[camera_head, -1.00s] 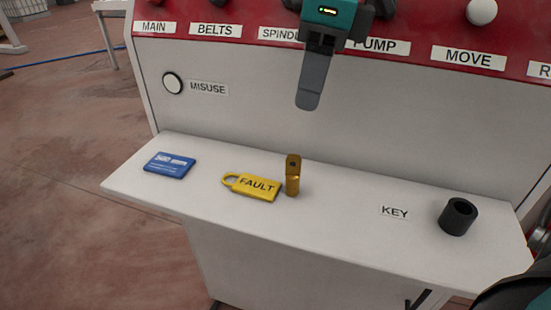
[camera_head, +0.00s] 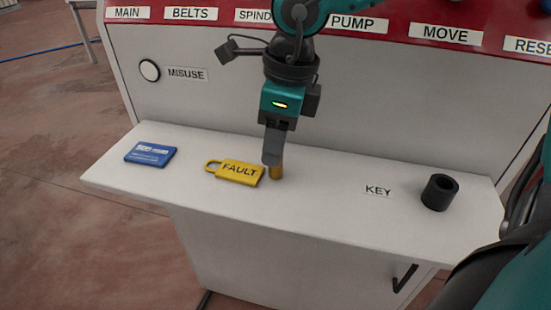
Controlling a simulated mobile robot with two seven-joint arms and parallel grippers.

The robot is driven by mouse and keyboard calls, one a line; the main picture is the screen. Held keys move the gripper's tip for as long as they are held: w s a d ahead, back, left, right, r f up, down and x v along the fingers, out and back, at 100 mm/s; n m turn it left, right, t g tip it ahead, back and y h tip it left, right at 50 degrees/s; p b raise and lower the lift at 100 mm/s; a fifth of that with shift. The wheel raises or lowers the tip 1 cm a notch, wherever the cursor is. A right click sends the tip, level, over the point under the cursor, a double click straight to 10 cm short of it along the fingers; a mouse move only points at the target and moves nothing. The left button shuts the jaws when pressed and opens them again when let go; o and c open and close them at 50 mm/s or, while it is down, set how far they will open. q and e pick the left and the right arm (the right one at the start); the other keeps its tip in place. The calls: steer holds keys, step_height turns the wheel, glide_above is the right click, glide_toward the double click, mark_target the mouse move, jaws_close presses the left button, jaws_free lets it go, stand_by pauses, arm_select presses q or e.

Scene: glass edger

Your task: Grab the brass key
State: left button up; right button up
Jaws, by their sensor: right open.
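The brass key (camera_head: 276,172) stands upright on the white shelf, just right of the yellow FAULT padlock-shaped tag (camera_head: 238,172). My right gripper (camera_head: 272,157) points down from above, its fingers overlapping the upper part of the key in the head view. The fingers hide the key's top; only its lower body shows. The gripper is open, with its fingers seen edge-on, so I cannot tell whether they touch the key. My left gripper is not in view.
The white shelf (camera_head: 320,213) also holds a blue card (camera_head: 150,154) at left. A black cylindrical holder (camera_head: 440,192) stands at right beside the KEY label (camera_head: 378,190). The panel with a red labelled strip rises behind. The shelf between key and KEY label is clear.

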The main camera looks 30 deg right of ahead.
steer(key=shift+c, duration=0.4)
jaws_close()
